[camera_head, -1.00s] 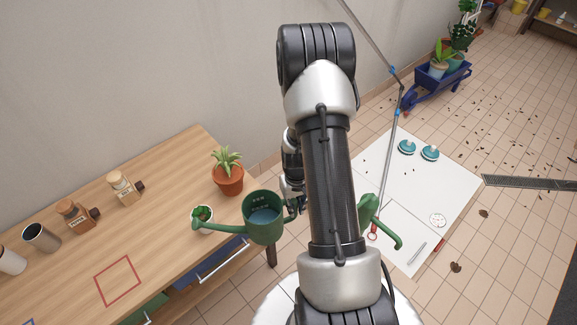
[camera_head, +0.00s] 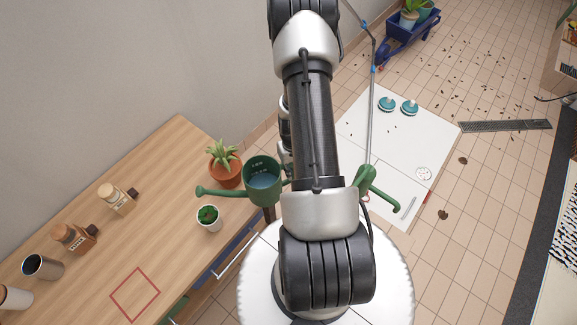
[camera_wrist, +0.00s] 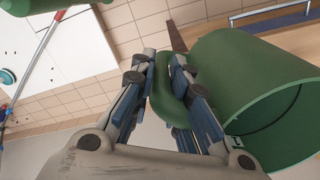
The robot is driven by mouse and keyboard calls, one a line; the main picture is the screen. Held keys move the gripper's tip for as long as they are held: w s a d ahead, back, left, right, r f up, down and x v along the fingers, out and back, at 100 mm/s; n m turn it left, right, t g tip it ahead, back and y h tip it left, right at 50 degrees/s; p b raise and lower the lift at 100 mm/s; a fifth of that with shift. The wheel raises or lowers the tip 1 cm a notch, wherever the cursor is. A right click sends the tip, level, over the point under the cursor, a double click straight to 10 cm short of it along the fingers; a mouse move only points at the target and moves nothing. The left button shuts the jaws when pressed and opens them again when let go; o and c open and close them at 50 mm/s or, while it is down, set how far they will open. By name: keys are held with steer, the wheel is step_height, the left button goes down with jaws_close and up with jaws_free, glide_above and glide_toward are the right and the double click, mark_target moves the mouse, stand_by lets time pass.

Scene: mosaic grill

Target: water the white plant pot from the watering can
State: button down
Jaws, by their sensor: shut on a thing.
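The white plant pot (camera_head: 208,224), with a small green plant, stands on the wooden table near its front edge. The green watering can (camera_head: 263,190) is in the air, roughly upright, with bluish water inside. Its spout points left; the rose (camera_head: 201,191) appears just above the pot in the picture, and its height over the table is hard to tell. My gripper (camera_wrist: 166,78) is shut on the green handle beside the can body (camera_wrist: 245,75). In the head view my arm hides most of the gripper and handle.
A terracotta pot (camera_head: 225,176) stands close behind the can. Wooden-topped jars (camera_head: 115,197) and a dark cup (camera_head: 42,266) are at the left. A red square outline (camera_head: 135,295) marks bare table. A curved green piece (camera_head: 366,178) shows right of my arm; its connection is hidden.

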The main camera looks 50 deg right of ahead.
steer(key=shift+s+b, duration=0.1)
steer(key=shift+b, duration=0.8)
steer(key=b, duration=0.6)
steer(key=shift+r+h, duration=0.3)
steer(key=shift+r, duration=0.1)
steer(key=r+h+b, duration=0.1)
steer(key=b, duration=0.3)
steer(key=shift+d+r+g, duration=0.1)
steer(key=shift+r+g, duration=0.05)
steer(key=shift+g, duration=0.25)
steer(key=shift+r+b, duration=0.1)
steer(key=shift+b, duration=0.4)
steer(key=r+h+b, duration=0.1)
steer(key=b, duration=0.1)
steer(key=shift+r+g+b, duration=0.15)
steer(key=shift+g+b, duration=0.15)
steer(key=shift+b, duration=0.1)
steer(key=shift+r, duration=0.1)
steer(key=shift+a, duration=0.2)
